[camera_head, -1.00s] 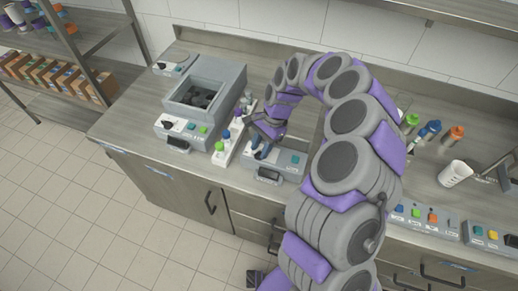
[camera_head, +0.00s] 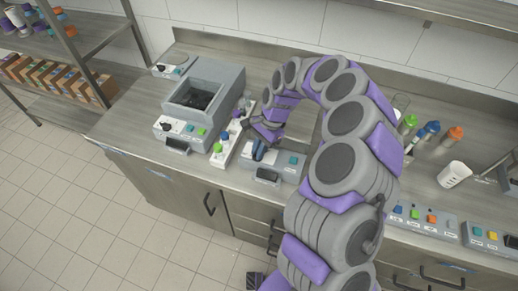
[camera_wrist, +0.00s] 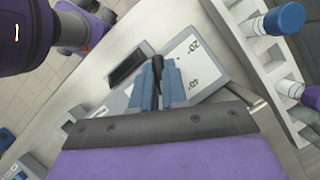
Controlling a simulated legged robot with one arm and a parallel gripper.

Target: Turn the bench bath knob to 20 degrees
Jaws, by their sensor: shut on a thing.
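My gripper (camera_head: 258,153) is down at a small grey control panel (camera_head: 287,170) on the bench. In the wrist view its two blue fingers (camera_wrist: 158,76) are shut on a narrow black knob (camera_wrist: 157,63), one finger on each side. The white dial face beside the knob carries printed marks 20° (camera_wrist: 195,46) and 40° (camera_wrist: 193,82). The fingers cover much of the knob, so I cannot tell its exact setting. In the head view the gripper hides the knob.
A larger grey unit with an open basin (camera_head: 205,83) stands left of the panel. A white rack (camera_head: 225,152) with coloured caps is between them. Bottles (camera_head: 430,130) and a white cup (camera_head: 455,174) stand to the right. A dark handle (camera_wrist: 127,67) sits near the knob.

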